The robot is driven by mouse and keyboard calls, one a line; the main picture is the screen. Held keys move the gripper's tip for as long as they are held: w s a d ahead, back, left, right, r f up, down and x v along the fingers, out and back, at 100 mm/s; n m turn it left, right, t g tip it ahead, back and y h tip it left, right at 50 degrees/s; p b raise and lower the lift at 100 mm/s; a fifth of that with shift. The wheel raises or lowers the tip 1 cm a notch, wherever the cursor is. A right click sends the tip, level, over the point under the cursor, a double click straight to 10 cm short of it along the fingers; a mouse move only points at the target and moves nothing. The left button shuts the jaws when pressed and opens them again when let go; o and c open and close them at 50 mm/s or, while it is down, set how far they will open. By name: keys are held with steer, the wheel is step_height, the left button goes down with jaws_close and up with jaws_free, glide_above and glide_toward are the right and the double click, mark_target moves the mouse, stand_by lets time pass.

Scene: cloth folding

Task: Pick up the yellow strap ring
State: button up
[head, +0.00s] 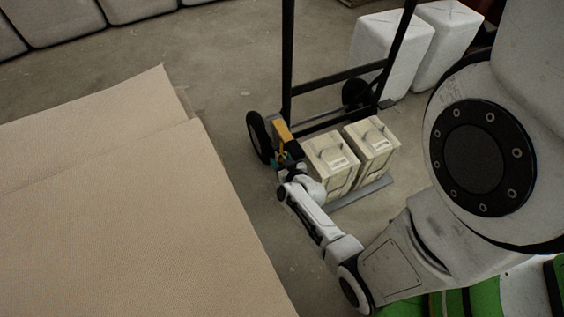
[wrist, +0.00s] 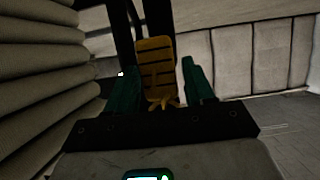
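A yellow slotted piece (wrist: 156,62) with short prongs at its lower end shows between my green fingers in the wrist view. It seems to be the strap ring, but its ring shape is not clear. In the head view a yellow piece (head: 281,131) shows at the hand truck's left side, just above my gripper (head: 282,159). In the wrist view my gripper (wrist: 158,68) has its fingers apart, with a gap beside the right finger. Whether the yellow piece is between the fingertips or beyond them is hard to tell.
A black-framed hand truck (head: 288,60) carries two pale boxes (head: 331,160) to the right of my gripper. A large beige surface (head: 120,220) fills the left. White containers (head: 392,48) stand behind. Beige folds (wrist: 45,75) are close on the left in the wrist view.

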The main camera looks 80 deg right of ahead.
steer(key=c, duration=0.8)
steer(key=shift+r, duration=0.1)
